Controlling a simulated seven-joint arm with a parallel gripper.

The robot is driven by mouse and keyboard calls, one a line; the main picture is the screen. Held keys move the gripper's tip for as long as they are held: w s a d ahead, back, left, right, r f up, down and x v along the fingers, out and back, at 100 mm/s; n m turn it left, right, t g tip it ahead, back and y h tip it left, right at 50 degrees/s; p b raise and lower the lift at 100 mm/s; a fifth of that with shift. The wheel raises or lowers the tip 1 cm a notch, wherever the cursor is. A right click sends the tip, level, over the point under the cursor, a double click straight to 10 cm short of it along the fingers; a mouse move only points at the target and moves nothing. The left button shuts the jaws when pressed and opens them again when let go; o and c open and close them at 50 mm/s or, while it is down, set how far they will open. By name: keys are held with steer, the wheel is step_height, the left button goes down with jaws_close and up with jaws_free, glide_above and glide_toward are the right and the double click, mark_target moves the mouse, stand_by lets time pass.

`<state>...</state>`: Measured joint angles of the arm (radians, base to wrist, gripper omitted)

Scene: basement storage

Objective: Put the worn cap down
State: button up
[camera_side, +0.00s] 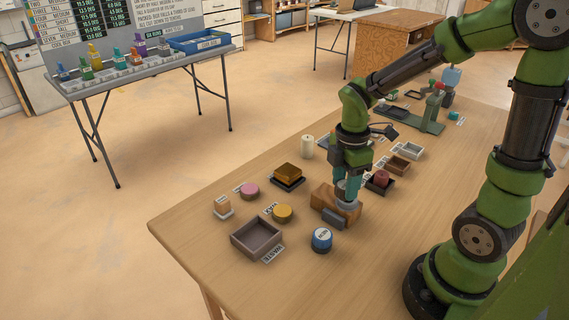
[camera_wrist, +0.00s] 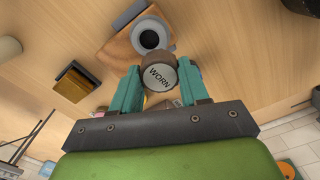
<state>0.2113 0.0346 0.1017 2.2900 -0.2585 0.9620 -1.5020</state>
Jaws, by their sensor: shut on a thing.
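The worn cap (camera_wrist: 160,76), a round cap with a pale top marked WORN, is between the teal fingers of my gripper (camera_wrist: 158,90) in the wrist view. My gripper (camera_side: 347,182) is shut on it. In the side view the fingers are just above a wooden block (camera_side: 322,198) and largely hide the cap. The block also shows in the wrist view (camera_wrist: 122,48), with a grey ring (camera_wrist: 151,24) around a dark opening. Whether the cap touches the block is unclear. A blue cap with a white label (camera_side: 321,239) stands in front of the block.
An empty brown tray (camera_side: 236,241) has a WASTE label (camera_side: 272,253) beside it. Pink (camera_side: 250,191) and yellow (camera_side: 283,212) discs, a gold block (camera_side: 288,171) and a candle (camera_side: 307,147) stand left of my gripper. Small trays (camera_side: 397,165) are behind.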

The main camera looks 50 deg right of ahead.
steer(key=a+n, duration=0.2)
steer(key=s+a+f+n, duration=0.1)
steer(key=a+n, duration=0.1)
steer(key=a, duration=0.1)
steer(key=a+n, duration=0.2)
steer(key=n, duration=0.1)
steer(key=shift+s+a+f, duration=0.35)
steer(key=shift+s, duration=0.05)
steer(key=s+a+f+n, duration=0.15)
steer(key=a+n, duration=0.35)
steer(key=n, duration=0.5)
steer(key=w+a, duration=0.1)
steer(key=w, duration=0.3)
steer(key=w+a+f, duration=0.1)
steer(key=w+a, duration=0.1)
steer(key=w, duration=0.3)
steer(key=w+a, duration=0.1)
steer(key=w, duration=0.4)
steer(key=shift+a+f, duration=0.15)
steer(key=shift+a, duration=0.25)
steer(key=shift+w+a+f, duration=0.1)
steer(key=shift+w+f, duration=0.1)
steer(key=shift+f, duration=1.6)
